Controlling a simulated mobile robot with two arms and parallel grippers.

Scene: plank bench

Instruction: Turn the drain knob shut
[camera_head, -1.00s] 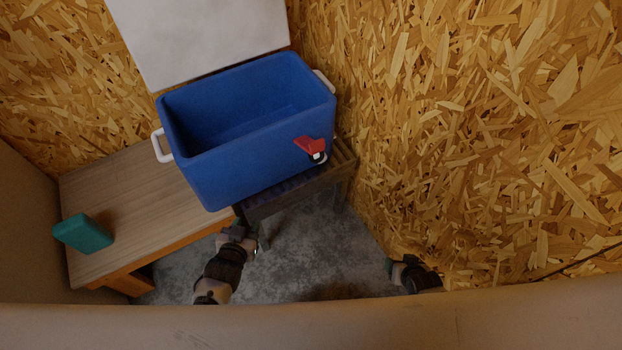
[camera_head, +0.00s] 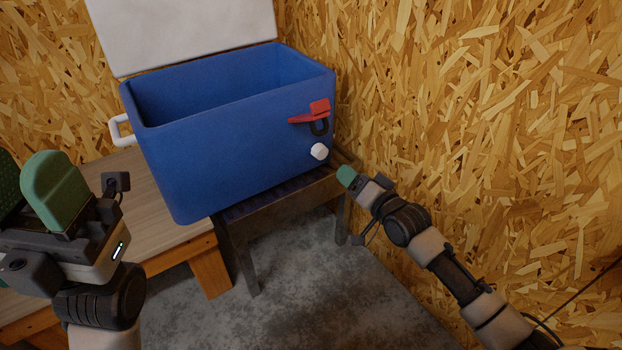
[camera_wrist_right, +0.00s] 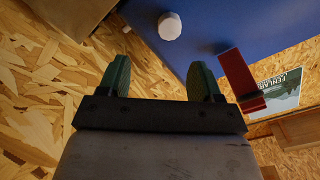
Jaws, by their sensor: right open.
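The blue cooler (camera_head: 230,135) stands with its lid raised on a slatted stand. The drain knob (camera_head: 319,151) is small and white, low on the cooler's front near the right corner; in the right wrist view the knob (camera_wrist_right: 169,26) shows beyond the fingers. My right gripper (camera_head: 346,176) is just right of and below the knob, apart from it. In the right wrist view the right gripper (camera_wrist_right: 159,70) is open, with nothing between its green fingers. My left gripper (camera_head: 32,185) is at the left edge, partly cut off, and its jaw gap is unclear.
A red piece (camera_head: 312,112) sticks out above the knob; it also shows in the right wrist view (camera_wrist_right: 240,80). A chipboard wall (camera_head: 480,120) is close on the right. A wooden bench (camera_head: 150,185) stands left of the slatted stand (camera_head: 290,205). The floor in front is clear.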

